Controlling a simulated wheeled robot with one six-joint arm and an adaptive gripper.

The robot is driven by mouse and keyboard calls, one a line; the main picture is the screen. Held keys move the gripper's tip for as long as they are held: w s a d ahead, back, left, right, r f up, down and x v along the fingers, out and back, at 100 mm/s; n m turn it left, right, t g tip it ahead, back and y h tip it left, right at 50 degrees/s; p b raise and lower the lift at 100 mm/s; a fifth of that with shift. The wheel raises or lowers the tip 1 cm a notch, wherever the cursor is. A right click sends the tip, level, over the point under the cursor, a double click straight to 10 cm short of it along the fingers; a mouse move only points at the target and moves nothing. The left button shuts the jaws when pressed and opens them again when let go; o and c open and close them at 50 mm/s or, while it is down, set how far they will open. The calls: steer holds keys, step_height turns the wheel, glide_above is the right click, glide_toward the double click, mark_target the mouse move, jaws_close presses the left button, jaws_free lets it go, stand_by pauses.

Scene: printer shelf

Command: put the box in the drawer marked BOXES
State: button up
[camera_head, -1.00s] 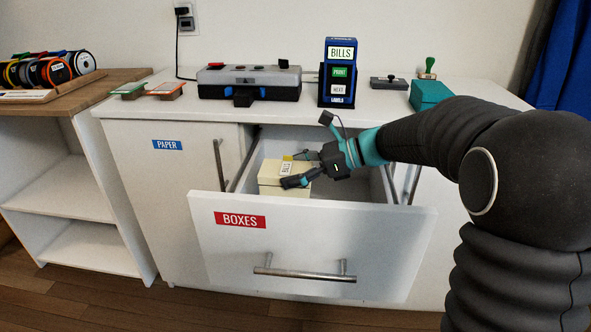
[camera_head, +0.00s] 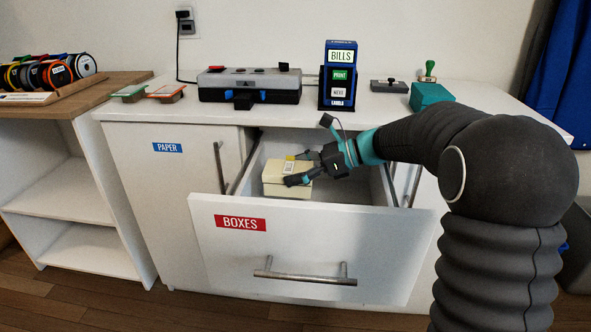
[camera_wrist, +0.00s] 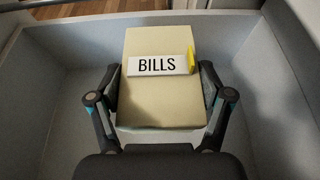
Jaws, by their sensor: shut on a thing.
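The cream box (camera_head: 285,184) is inside the open drawer marked BOXES (camera_head: 315,250), in its left part. In the wrist view the box (camera_wrist: 160,100) has a white BILLS label (camera_wrist: 158,66) and a small yellow tab (camera_wrist: 190,60) at the label's right end. My gripper (camera_head: 300,169) is shut on the box, with one finger on each side; in the wrist view my gripper (camera_wrist: 160,95) shows both fingers against its sides. The drawer's front panel hides the box's lower part in the head view, so I cannot tell whether it touches the drawer floor.
The drawer walls (camera_wrist: 60,75) surround the box, with bare floor on both sides. The PAPER cabinet door (camera_head: 170,200) is shut at the left. On the counter stand a grey machine (camera_head: 248,82), a blue label dispenser (camera_head: 338,75) and a teal block (camera_head: 430,95).

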steer(key=shift+f, duration=0.55)
steer(key=o, duration=1.1)
steer(key=shift+r, duration=0.1)
steer(key=shift+r, duration=0.25)
steer(key=p+v, duration=0.1)
steer(key=v, duration=1.1)
steer(key=shift+r, duration=0.2)
